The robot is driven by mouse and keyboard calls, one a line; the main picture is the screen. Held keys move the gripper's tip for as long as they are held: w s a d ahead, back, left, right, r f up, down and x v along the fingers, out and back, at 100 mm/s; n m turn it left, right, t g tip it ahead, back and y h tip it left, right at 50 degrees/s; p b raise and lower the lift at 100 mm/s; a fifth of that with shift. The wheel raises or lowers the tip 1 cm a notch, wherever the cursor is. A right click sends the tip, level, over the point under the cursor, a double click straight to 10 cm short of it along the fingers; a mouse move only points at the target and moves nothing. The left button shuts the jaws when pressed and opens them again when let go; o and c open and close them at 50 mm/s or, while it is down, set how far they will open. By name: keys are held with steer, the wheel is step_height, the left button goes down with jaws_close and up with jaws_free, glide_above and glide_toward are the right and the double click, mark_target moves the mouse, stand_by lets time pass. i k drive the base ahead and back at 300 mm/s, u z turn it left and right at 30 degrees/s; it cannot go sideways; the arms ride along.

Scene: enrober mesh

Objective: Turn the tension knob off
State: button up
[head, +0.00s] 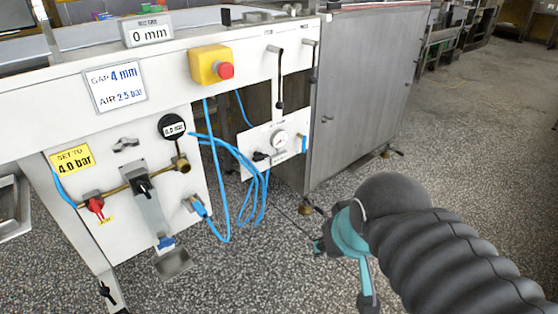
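No label that I can read names the tension knob, so I cannot tell which control it is. A small white panel holds a round gauge (279,140), a black knob (261,156) at its left and a blue-tipped part (303,143) at its right. The left panel holds a black knob (143,186) on a brass pipe and a red valve handle (96,206). My gripper (343,272), teal with dark tips, is at lower right, over the floor in the picture, apart from the panels. Its two fingers look spread, with nothing seen between them.
A yellow box with a red button (225,71) sticks out of the white machine front. Loose blue hoses (240,165) hang between the panels. A grey steel cabinet (365,90) stands to the right. Speckled floor (480,150) is clear at right.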

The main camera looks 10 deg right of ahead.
mark_target(259, 156)
steer(key=k, duration=0.5)
steer(key=u, duration=1.25)
steer(key=i, duration=0.8)
steer(key=z, duration=0.9)
